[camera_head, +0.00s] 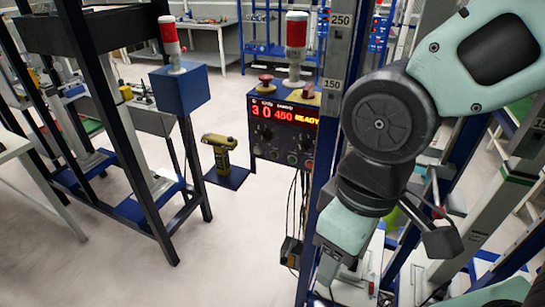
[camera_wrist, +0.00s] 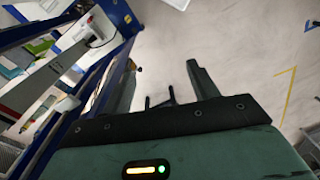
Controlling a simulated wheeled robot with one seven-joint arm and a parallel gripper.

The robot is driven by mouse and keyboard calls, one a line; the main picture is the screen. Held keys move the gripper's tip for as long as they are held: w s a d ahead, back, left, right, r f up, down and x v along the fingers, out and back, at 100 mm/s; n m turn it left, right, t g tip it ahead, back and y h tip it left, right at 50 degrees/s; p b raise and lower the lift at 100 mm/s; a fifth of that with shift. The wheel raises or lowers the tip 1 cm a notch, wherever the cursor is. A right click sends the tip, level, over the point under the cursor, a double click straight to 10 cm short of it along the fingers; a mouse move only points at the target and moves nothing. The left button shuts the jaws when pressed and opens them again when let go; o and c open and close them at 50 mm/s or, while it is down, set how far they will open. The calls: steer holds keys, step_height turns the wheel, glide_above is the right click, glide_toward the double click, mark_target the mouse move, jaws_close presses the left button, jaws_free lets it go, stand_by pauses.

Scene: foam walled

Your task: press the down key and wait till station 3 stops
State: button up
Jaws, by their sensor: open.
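A blue control box (camera_head: 257,143) hangs left of the tall post in the head view. Its lit display (camera_head: 285,113) reads what looks like "3", "0", "450" and "READY". Small buttons and dark knobs sit below the display; their labels are too small to read, so I cannot tell which is the down key. A red and white signal lamp (camera_head: 296,35) stands on the box. My gripper (camera_wrist: 163,85) shows in the wrist view, open with nothing between its fingers, above the floor. The control box is not recognisable in the wrist view.
A ruled post (camera_head: 330,75) stands directly right of the box, near my arm. A dark-framed rack stands at the left, with another lamp (camera_head: 170,40) on a blue box. Floor between is clear.

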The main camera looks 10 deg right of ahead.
jaws_close()
stand_by(1.4)
